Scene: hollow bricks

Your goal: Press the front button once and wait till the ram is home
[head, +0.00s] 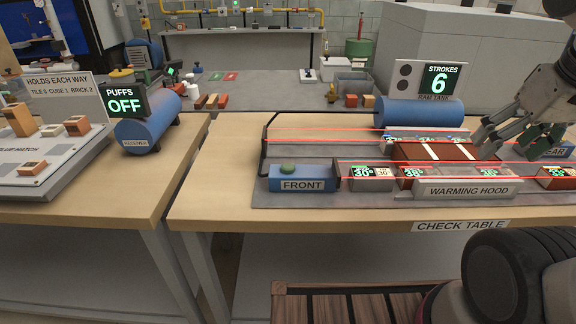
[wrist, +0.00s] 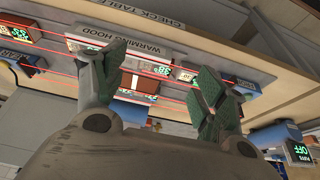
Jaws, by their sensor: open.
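The front button (head: 288,168) is a green cap on top of a blue box labelled FRONT (head: 303,186), at the left of the check table. In the wrist view the blue box (wrist: 245,87) shows at the right, past my fingers. My gripper (head: 490,140) is open and empty over the right part of the rig, well right of the button. Its two spread fingers (wrist: 157,78) also show in the wrist view. The strokes display (head: 439,80) reads 6. Which part is the ram, and where it stands, I cannot make out.
The warming hood (head: 467,188) lies along the rig's front, beside small green readouts (head: 370,172). Red beam lines cross the rig. A blue ram tank (head: 420,113) stands behind. Another blue box, partly hidden, is at the far right (head: 556,150). The table's front left (head: 220,200) is clear.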

